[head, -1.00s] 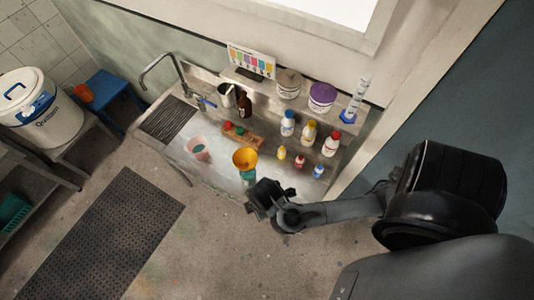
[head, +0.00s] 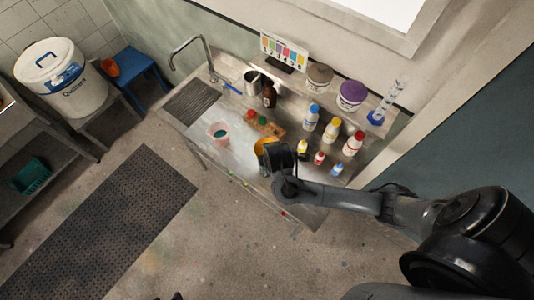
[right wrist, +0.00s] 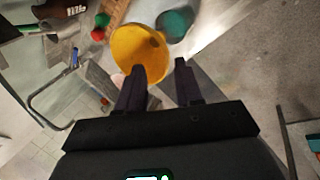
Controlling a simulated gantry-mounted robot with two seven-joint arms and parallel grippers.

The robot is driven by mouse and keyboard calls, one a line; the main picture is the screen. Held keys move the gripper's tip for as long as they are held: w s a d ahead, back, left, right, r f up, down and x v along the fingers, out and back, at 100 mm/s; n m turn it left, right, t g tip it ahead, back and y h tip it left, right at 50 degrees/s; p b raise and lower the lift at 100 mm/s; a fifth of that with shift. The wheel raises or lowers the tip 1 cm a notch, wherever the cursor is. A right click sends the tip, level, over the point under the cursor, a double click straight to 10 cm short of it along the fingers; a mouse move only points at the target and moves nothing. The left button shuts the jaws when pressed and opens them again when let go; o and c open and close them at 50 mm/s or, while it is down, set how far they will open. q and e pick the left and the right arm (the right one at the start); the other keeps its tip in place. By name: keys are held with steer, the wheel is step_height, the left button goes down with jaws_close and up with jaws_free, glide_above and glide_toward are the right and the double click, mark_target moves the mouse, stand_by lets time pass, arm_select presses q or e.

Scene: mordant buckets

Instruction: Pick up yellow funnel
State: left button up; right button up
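The yellow funnel (head: 262,150) is at the front of the steel counter in the head view, partly hidden by my right gripper (head: 281,172). In the right wrist view the funnel (right wrist: 138,52) lies just beyond the right gripper's (right wrist: 159,66) fingertips. The fingers are apart, with nothing visibly clamped; the left finger overlaps the funnel's near rim in the picture. I cannot tell whether they touch. A teal round thing (right wrist: 175,24) shows beside the funnel. Small dark tips at the bottom edge of the head view may be my left gripper (head: 170,297).
A wooden rack (head: 265,124) and brown bottle (head: 269,95) are behind. The floor in front is open.

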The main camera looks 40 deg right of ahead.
steer(key=b+x, duration=0.2)
steer(key=x, duration=0.1)
steer(key=b+x, duration=0.1)
steer(key=x, duration=0.1)
steer(key=shift+s+a+f, duration=0.1)
steer(key=shift+s+f, duration=0.1)
steer(key=shift+f, duration=0.15)
steer(key=shift+w+f+b, duration=0.2)
steer(key=shift+f+b, duration=0.15)
steer(key=shift+b, duration=0.05)
jaws_close()
